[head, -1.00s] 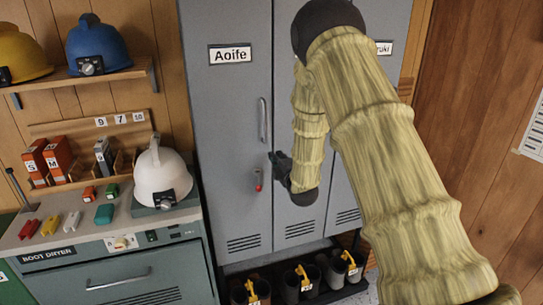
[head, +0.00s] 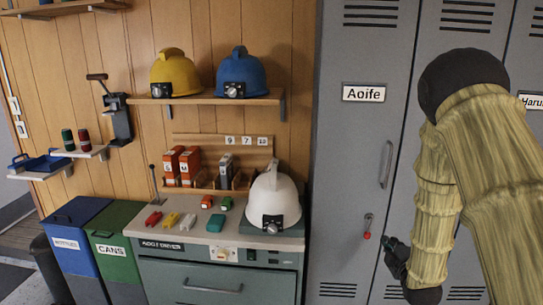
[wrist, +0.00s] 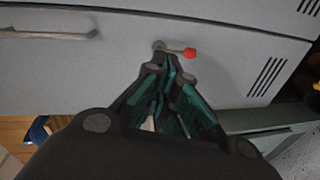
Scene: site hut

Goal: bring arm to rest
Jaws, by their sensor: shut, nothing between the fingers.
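My gripper (head: 394,254) is in front of the grey locker labelled Aoife (head: 352,150), low on its door, to the right of a small red-tipped latch lever (head: 367,228). In the wrist view my gripper (wrist: 166,68) points at the locker door (wrist: 110,65) with its fingers together and nothing between them. The red-tipped lever (wrist: 188,53) shows just past the fingertips; I cannot tell whether they touch it. My arm, in a yellowish sleeve, comes down from the upper right and hides part of the neighbouring locker. The Aoife door looks shut.
A boot dryer cabinet (head: 215,280) stands left of the lockers, with a white helmet (head: 272,195) and small coloured items on top. A shelf (head: 200,100) above holds a yellow and a blue helmet. Blue (head: 75,238) and green bins (head: 112,235) stand further left.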

